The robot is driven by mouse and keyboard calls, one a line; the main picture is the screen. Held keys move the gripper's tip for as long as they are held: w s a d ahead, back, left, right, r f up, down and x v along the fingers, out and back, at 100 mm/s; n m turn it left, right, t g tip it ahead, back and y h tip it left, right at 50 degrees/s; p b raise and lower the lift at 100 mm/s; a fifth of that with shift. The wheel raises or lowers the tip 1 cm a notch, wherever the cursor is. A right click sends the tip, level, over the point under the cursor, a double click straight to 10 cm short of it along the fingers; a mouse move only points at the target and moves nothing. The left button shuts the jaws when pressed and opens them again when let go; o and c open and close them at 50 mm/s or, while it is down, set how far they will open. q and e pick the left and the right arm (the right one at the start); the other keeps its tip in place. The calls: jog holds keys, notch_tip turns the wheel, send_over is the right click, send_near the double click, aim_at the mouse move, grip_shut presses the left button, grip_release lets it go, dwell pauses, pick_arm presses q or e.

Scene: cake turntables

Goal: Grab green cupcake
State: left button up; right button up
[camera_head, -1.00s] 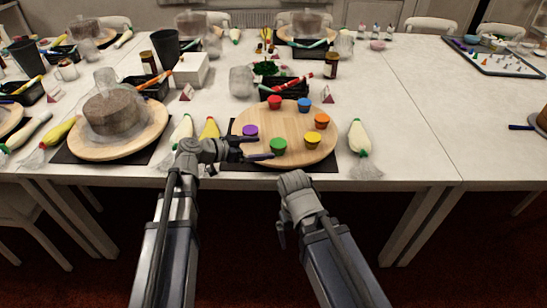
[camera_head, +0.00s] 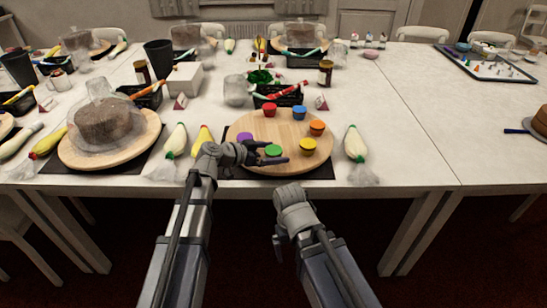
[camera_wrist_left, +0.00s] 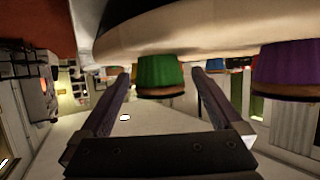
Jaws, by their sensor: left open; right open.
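The green cupcake (camera_head: 273,150) stands near the front edge of the round wooden board (camera_head: 284,128). My left gripper (camera_head: 283,154) is open with its fingers reaching over the board's front, around the green cupcake. In the left wrist view, which shows the scene upside down, the green cupcake (camera_wrist_left: 160,75) is between the two open fingertips (camera_wrist_left: 160,78), with a visible gap to each finger. My right gripper (camera_head: 279,243) is low in front of the table, away from the board, and its finger gap is hardly visible.
A covered cake (camera_head: 104,122) stands at left.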

pick_arm(q)
jog(key=c, duration=1.4)
jog(key=shift+r, duration=0.1)
